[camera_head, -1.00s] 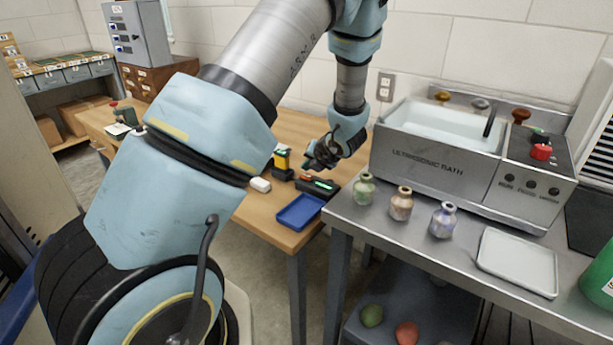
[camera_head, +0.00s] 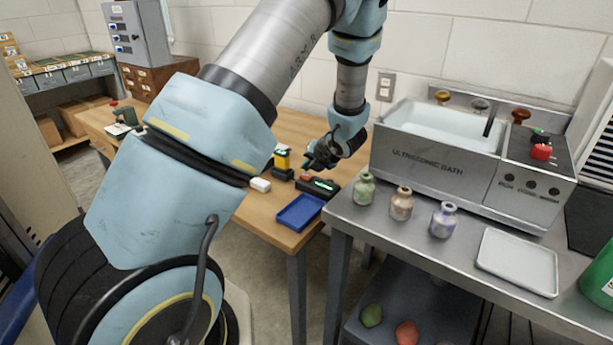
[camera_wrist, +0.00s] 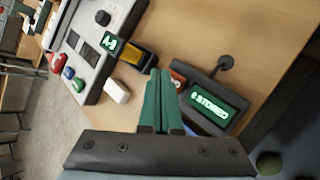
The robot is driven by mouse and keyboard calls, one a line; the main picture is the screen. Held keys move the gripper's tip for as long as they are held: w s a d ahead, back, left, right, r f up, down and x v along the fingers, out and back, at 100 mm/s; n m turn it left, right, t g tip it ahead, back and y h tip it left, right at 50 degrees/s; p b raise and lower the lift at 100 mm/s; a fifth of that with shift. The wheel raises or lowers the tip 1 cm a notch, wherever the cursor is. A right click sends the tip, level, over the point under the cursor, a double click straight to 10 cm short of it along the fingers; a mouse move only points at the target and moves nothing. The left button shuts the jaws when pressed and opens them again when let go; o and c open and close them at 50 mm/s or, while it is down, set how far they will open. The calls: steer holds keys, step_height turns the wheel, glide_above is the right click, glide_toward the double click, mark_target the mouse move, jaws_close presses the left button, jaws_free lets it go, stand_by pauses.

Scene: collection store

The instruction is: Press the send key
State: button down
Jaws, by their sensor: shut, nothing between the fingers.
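A dark device (camera_wrist: 226,97) with a lit green display reading what looks like "0 STORED" lies on the wooden table; it also shows in the head view (camera_head: 322,185). A red-orange key (camera_wrist: 178,78) sits at its left end, partly hidden by my fingers. I cannot read a label on it, so I cannot tell if it is the send key. My gripper (camera_wrist: 160,74) is shut and empty, its green fingertips beside that key in the wrist view. In the head view my gripper (camera_head: 307,165) is just above the device. Contact cannot be told.
A yellow and black device (camera_wrist: 135,55) with a small display and a white block (camera_wrist: 117,91) are close by. A grey panel (camera_wrist: 92,45) has coloured buttons. A blue tray (camera_head: 300,212) lies at the table's front edge. The steel bench (camera_head: 380,222) with bottles stands to the right.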

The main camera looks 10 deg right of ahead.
mark_target(308, 177)
steer(key=shift+f, duration=0.1)
steer(key=shift+f+b, duration=0.3)
steer(key=shift+b, duration=0.1)
steer(key=shift+f+b, duration=0.45)
steer(key=shift+f, duration=0.05)
stand_by(0.6)
steer(key=shift+r, duration=0.1)
steer(key=shift+r+p, duration=0.75)
steer(key=shift+r, duration=0.05)
steer(key=shift+r, duration=0.1)
step_height(308, 177, up, 5)
steer(key=p, duration=0.4)
stand_by(0.6)
